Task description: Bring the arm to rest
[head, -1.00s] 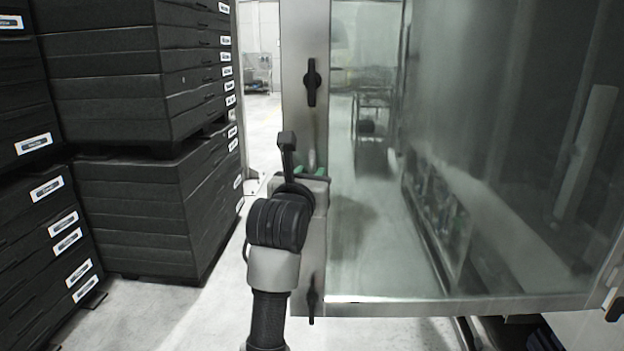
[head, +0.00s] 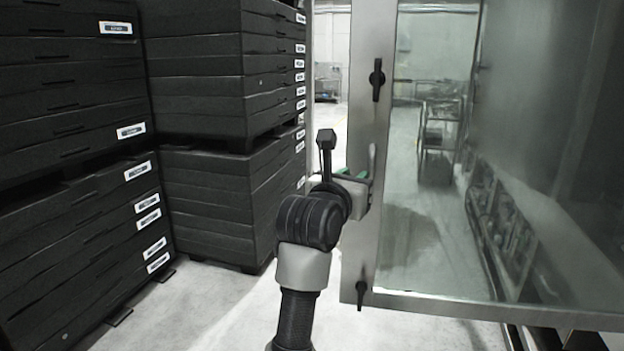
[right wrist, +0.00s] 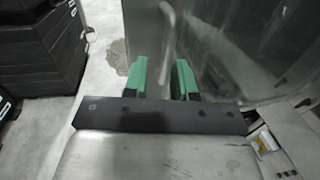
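My right arm reaches forward from the bottom of the head view, and its gripper (head: 350,175) with green fingers is beside the metal edge of the glazed door (head: 371,215). Whether the gripper touches the door cannot be told. My left gripper is not in view.
Tall stacks of black crates (head: 205,205) with white labels fill the left side. Black latches (head: 377,80) sit on the door frame. Bare pale floor (head: 240,310) lies between the stacks and the door. A metal cart (head: 438,135) shows through the glass.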

